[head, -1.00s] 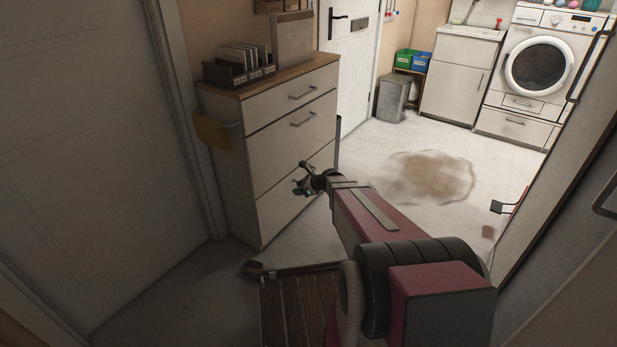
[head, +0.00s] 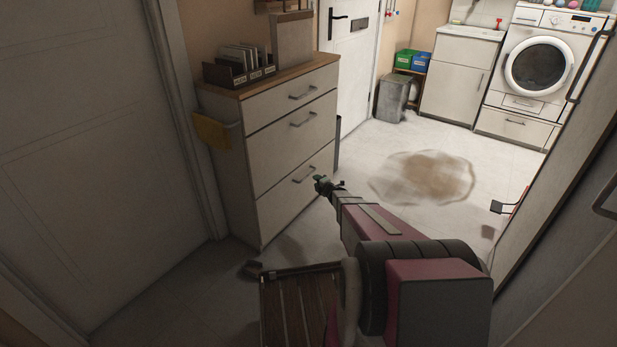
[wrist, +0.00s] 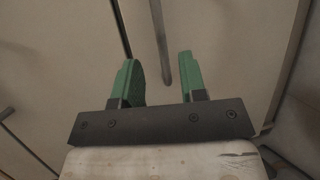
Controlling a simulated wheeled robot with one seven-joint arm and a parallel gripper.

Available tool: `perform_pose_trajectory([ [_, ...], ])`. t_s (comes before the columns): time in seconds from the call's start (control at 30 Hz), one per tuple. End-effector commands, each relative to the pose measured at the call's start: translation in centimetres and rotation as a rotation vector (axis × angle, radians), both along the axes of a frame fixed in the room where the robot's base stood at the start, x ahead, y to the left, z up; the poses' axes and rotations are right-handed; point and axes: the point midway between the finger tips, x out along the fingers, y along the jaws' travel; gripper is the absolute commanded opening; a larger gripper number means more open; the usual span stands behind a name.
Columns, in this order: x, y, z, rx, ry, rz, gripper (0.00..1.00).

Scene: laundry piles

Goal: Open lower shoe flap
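The pale shoe cabinet stands against the wall in the head view. Its lower flap (head: 284,208) looks closed, with a grey bar handle (head: 304,174) near its top edge. My gripper (head: 320,184) is just right of and below that handle in the picture. In the wrist view my gripper (wrist: 158,60) has two green fingers spread apart with nothing held. A grey bar handle (wrist: 157,30) shows between and beyond the fingertips, likely the lower flap's; whether any finger touches it I cannot tell. The upper flap (head: 285,150) is also closed.
A yellow cloth (head: 212,132) hangs on the cabinet's left side. A slatted dark wooden item (head: 292,305) is on the floor in front. A brown stain (head: 425,176) marks the floor to the right. A grey bin (head: 393,99) stands behind.

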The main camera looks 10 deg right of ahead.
Motion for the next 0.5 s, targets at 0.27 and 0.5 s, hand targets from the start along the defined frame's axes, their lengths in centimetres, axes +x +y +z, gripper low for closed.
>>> perform_pose_trajectory([
  [0.27, 4.7, 1.8, -1.0, -0.002, -0.001, 0.003, 0.39],
  [0.5, 7.7, 3.1, -1.6, -0.003, -0.001, 0.004, 0.39],
])
